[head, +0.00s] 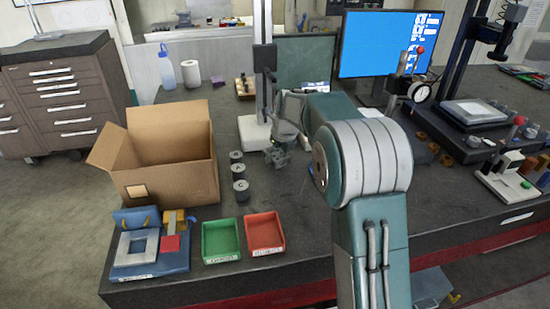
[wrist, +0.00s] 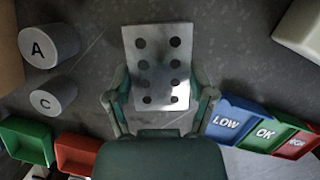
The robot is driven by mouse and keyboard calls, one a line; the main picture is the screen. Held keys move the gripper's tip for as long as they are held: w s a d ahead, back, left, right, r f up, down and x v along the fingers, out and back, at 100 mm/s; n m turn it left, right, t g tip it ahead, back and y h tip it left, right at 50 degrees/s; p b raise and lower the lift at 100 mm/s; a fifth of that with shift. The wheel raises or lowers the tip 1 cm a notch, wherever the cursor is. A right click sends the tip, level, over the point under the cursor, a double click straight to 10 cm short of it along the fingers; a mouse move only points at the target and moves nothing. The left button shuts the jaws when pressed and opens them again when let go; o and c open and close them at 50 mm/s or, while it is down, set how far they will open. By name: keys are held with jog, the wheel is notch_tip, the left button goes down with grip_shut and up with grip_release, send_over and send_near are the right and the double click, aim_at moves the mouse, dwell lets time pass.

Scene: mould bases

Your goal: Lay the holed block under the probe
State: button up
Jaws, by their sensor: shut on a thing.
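In the wrist view the holed block (wrist: 151,78) is a flat grey plate with two columns of dark round holes. My gripper (wrist: 160,97) is shut on its near part, one finger at each side, and the far part sticks out past the fingertips. In the head view my gripper (head: 278,152) is over the bench, right of the grey cylinders. The block is hard to make out there. A dial gauge (head: 418,91) on a stand is at the right. A tall column stand (head: 264,75) on a white base is behind my gripper. Which one carries the probe I cannot tell.
Lettered grey cylinders (head: 239,171) stand beside an open cardboard box (head: 170,165). Green (head: 221,240) and red (head: 264,234) trays lie at the front edge. Labelled LOW (wrist: 232,120), OK and red trays show in the wrist view. A monitor (head: 385,45) stands behind.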

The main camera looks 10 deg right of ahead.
aim_at(275, 158)
jog(key=w, duration=0.3)
jog(key=shift+f, duration=1.7)
jog(key=shift+f, duration=0.1)
jog(key=o, duration=1.3)
jog(key=shift+c, duration=0.2)
